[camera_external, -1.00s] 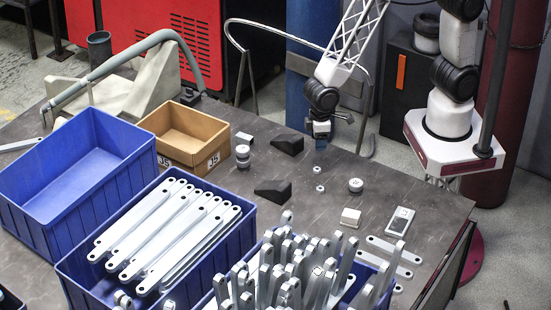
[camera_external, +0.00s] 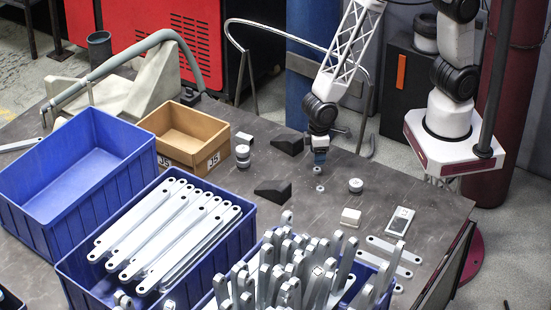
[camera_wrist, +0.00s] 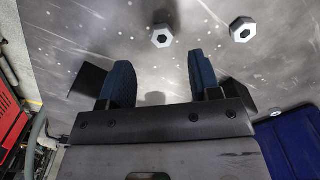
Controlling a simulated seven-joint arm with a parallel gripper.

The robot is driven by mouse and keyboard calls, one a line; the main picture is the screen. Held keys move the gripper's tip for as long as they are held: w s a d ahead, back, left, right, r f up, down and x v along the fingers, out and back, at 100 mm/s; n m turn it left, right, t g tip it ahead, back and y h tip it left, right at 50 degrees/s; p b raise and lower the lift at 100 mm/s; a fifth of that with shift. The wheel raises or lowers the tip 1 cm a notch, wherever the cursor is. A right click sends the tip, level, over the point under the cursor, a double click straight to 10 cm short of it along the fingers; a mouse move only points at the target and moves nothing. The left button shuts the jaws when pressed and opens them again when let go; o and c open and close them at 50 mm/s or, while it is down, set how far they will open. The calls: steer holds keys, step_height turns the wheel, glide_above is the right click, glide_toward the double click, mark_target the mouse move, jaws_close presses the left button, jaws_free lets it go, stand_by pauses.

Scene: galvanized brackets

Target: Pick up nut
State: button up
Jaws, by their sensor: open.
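Two small grey hex nuts lie flat on the dark metal table. In the external view one nut (camera_external: 318,170) is just below my gripper (camera_external: 320,160), and the other nut (camera_external: 320,188) is a little nearer the camera. The wrist view shows one nut (camera_wrist: 162,36) ahead of the gap between my blue fingertips and another nut (camera_wrist: 243,29) to the right. My gripper (camera_wrist: 162,68) is open with nothing between its fingers. It is above the table, close to the first nut.
Two black wedge blocks (camera_external: 288,144) (camera_external: 273,191) lie left of the nuts. A round grey part (camera_external: 355,185) and a white block (camera_external: 350,217) are to the right.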

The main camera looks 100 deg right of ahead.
steer(key=shift+f, duration=0.2)
steer(key=shift+s+a+f, duration=0.1)
steer(key=shift+s+f, duration=0.05)
steer(key=shift+f, duration=0.7)
steer(key=shift+s+f, duration=0.1)
steer(key=shift+f, duration=1.6)
steer(key=c, duration=1)
steer(key=shift+r, duration=0.1)
steer(key=shift+r, duration=1.65)
steer(key=s+d, duration=0.1)
steer(key=s, duration=0.4)
steer(key=s+d+r, duration=0.1)
steer(key=s+d, duration=0.1)
steer(key=s, duration=0.3)
steer(key=s+d, duration=0.1)
steer(key=s, duration=0.4)
steer(key=shift+s+d+r, duration=0.15)
steer(key=shift+d+r, duration=0.1)
